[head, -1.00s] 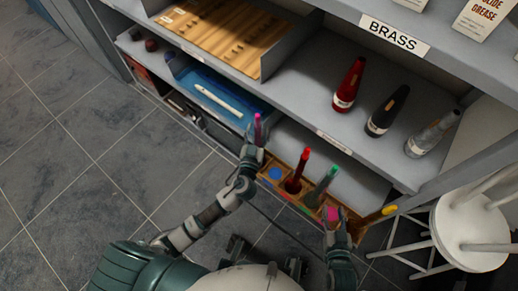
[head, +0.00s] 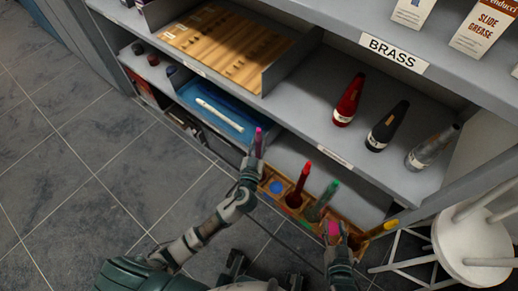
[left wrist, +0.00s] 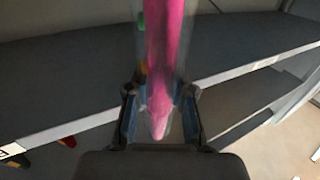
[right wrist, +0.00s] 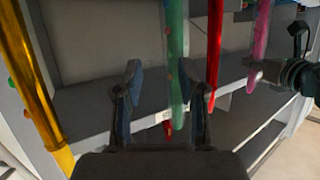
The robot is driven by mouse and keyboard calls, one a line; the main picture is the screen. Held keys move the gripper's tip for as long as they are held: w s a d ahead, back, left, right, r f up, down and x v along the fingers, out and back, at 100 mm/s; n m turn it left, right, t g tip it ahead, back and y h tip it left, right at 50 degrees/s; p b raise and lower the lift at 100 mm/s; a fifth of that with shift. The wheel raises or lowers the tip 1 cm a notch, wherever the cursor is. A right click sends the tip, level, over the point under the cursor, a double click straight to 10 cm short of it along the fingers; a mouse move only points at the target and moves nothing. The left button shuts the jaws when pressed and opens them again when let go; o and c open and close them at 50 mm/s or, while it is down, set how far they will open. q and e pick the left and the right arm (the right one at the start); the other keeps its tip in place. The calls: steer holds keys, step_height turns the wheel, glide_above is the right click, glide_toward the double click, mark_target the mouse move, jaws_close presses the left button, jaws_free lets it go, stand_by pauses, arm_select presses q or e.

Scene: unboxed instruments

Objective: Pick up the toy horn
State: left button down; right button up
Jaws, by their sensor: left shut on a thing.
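A pink toy horn (head: 258,141) stands upright in my left gripper (head: 250,168), which is shut on it. In the left wrist view the pink horn (left wrist: 160,60) runs up between the two fingers. A red horn (head: 299,184) and a green horn (head: 323,200) stand in a wooden rack (head: 350,236); a yellow horn (head: 385,227) leans at its right end. My right gripper (head: 336,238) is near the rack's right part. In the right wrist view it is open and empty, with the green horn (right wrist: 176,60) beyond its fingers.
Grey shelving stands ahead; its middle shelf (head: 310,125) holds red, black and clear bottles. A wooden tray and a blue tray (head: 222,124) are to the left. A white stool (head: 475,240) stands at the right. The tiled floor (head: 90,190) at left is clear.

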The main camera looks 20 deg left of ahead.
mark_target(259, 129)
arm_select(q)
steer(key=shift+r, duration=0.5)
step_height(259, 129, up, 9)
steer(key=p, duration=0.3)
steer(key=shift+f, duration=0.15)
arm_select(e)
steer(key=s+d+f+g+h, duration=0.2)
steer(key=s+f+g, duration=0.4)
steer(key=s, duration=0.3)
steer(key=shift+d+g, duration=0.6)
steer(key=shift+d, duration=0.25)
